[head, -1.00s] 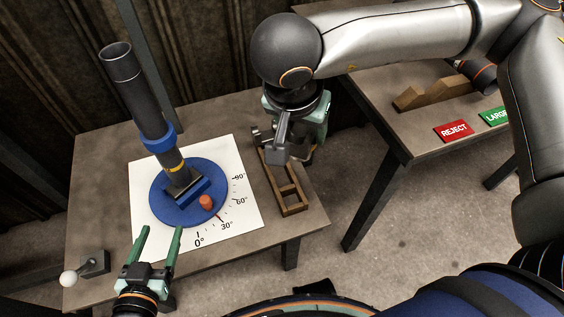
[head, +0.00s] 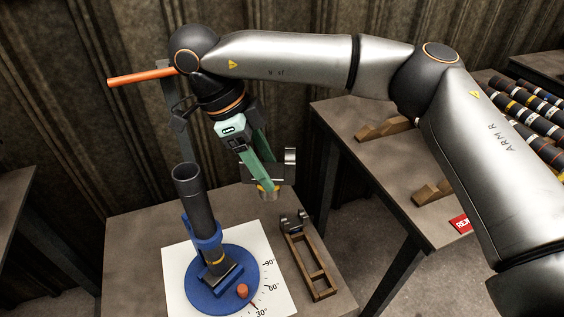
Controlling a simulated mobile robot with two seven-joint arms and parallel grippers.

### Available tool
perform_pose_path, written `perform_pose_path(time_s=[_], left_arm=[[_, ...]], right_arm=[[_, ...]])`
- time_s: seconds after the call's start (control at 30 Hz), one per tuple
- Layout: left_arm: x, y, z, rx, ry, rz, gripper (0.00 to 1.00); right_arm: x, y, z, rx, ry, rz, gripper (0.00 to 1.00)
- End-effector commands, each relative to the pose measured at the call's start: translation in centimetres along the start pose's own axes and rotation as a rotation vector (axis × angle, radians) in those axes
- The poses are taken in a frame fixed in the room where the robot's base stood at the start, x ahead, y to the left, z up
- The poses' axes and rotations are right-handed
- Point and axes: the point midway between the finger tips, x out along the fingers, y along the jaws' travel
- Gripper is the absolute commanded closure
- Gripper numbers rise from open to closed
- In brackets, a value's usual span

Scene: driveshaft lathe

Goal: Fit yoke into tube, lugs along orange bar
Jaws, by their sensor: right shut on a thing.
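The dark tube (head: 195,198) stands nearly upright, open end up, in a blue clamp on a round blue base (head: 199,292). The orange bar (head: 142,77) is level on a post behind the tube. My right gripper (head: 266,180) is shut on a grey metal yoke (head: 285,172), with its green fingers partly hiding it. The yoke hangs in the air to the right of the tube, apart from it, its lugs upward and a yellowish band near its lower end. My left gripper is out of view.
A wooden rack (head: 318,271) holds another grey metal part (head: 292,221) at its far end. A white angle-marked sheet (head: 277,301) lies under the base, with an orange peg (head: 243,291) on the base. A side table (head: 353,121) carries wooden cradles; several tubes lie further right.

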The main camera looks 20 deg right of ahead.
Motion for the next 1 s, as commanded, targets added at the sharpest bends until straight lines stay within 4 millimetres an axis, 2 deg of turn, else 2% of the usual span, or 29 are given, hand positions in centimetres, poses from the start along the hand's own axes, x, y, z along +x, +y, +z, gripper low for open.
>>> perform_pose_path(time_s=[0.03, 0.2, 0.6, 1.0], left_arm=[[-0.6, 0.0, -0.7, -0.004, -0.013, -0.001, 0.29], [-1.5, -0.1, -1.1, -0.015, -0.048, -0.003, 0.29], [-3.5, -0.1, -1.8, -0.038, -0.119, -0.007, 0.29], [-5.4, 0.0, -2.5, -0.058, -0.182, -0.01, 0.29]], right_arm=[[-1.6, 0.0, 0.0, 0.098, 0.0, 0.04, 1.0], [-3.8, 0.2, 1.1, 0.435, -0.002, 0.184, 1.0], [-8.2, 0.4, 3.3, 1.14, -0.004, 0.479, 1.0], [-12.0, 0.4, 5.0, 1.749, -0.006, 0.733, 1.0]])
